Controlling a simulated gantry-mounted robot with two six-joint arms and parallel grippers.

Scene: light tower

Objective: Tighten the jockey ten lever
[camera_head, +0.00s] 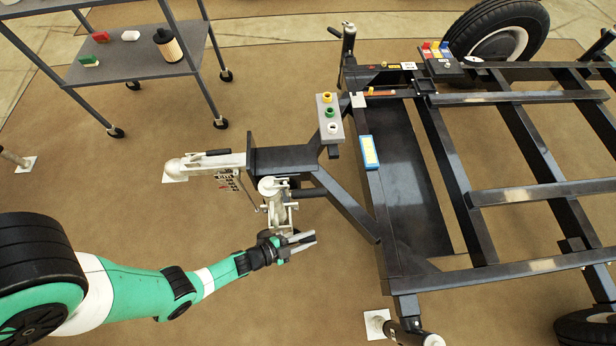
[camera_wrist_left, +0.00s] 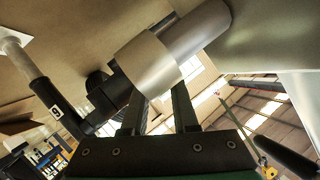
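The silver jockey wheel assembly (camera_head: 272,187) stands beside the black trailer drawbar in the head view. Its upright tube and clamp show, but I cannot clearly make out the tightening lever. My left gripper (camera_head: 303,242) is just below and right of the assembly's lower part. In the left wrist view a silver cylinder (camera_wrist_left: 150,65) with a black part (camera_wrist_left: 105,92) at its side crosses just beyond my left fingers. The fingers stand apart with a gap between them. I cannot tell whether they touch the cylinder. My right gripper is not in view.
The black trailer frame (camera_head: 440,150) fills the right side. The silver coupling head (camera_head: 205,163) points left from the drawbar. A grey block with coloured rings (camera_head: 330,118) sits on the frame. A wheeled cart (camera_head: 135,62) stands at the upper left.

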